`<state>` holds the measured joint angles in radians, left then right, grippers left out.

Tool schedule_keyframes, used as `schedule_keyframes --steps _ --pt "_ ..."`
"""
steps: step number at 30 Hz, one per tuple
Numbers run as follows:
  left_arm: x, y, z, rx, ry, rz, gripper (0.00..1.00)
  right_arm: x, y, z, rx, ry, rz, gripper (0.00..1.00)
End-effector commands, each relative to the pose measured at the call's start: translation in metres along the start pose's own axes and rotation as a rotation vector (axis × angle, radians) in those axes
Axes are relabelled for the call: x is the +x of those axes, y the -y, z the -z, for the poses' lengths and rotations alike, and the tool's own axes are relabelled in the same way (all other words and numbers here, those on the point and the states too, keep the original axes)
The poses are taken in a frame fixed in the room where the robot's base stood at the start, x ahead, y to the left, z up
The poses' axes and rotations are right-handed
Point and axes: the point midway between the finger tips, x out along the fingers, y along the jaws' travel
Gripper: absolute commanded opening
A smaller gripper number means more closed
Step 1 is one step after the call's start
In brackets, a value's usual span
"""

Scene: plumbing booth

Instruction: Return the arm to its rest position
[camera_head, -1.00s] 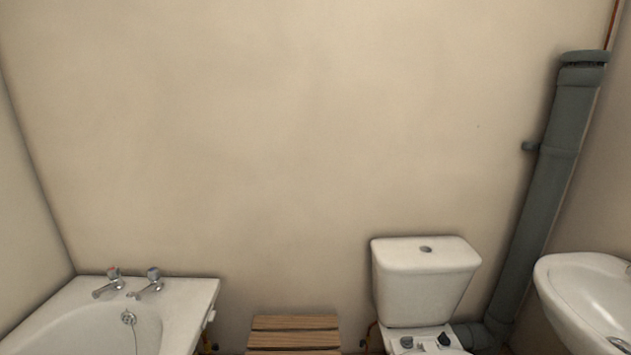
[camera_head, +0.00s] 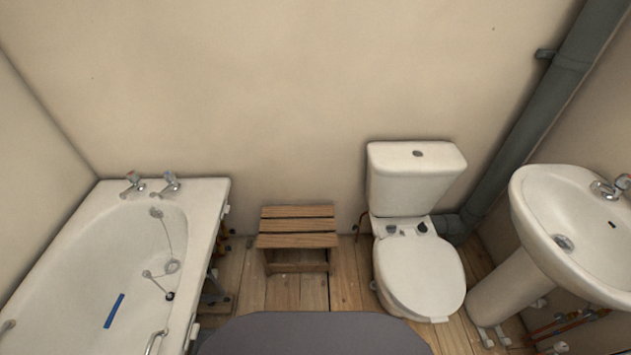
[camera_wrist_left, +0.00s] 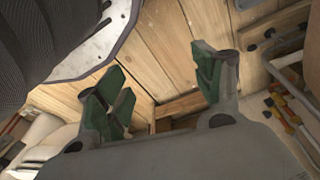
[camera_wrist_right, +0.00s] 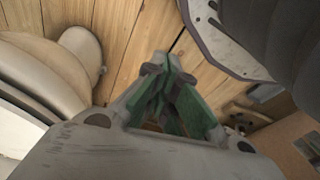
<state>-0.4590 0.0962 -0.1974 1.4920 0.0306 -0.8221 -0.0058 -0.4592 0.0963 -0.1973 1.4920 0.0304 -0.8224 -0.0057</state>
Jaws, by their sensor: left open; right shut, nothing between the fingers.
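My left gripper (camera_wrist_left: 165,95) shows in the left wrist view with its green-padded fingers spread wide and nothing between them. It points down toward the wooden floor. My right gripper (camera_wrist_right: 165,72) shows in the right wrist view with its green-padded fingertips together and empty, above floorboards. Neither arm nor gripper shows in the head view. A dark grey rounded shape, part of my own body, shows at the bottom middle there.
A bath (camera_head: 205,220) stands at the left, with a blue strip (camera_head: 114,310) inside. A wooden step stool (camera_head: 297,241) is by the back wall. A toilet (camera_head: 418,270) and a washbasin (camera_head: 535,215) stand at the right, near a grey pipe (camera_head: 530,130). Bare floorboards (camera_head: 343,285) lie between.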

Motion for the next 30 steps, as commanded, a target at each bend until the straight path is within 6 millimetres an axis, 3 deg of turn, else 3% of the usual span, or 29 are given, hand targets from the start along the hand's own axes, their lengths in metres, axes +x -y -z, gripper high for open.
schedule_keyframes --steps 30 --pt "-0.011 0.014 -0.101 0.004 0.064 0.028 0.68 -0.011 -0.014 -0.101 -0.004 0.063 -0.027 0.0"
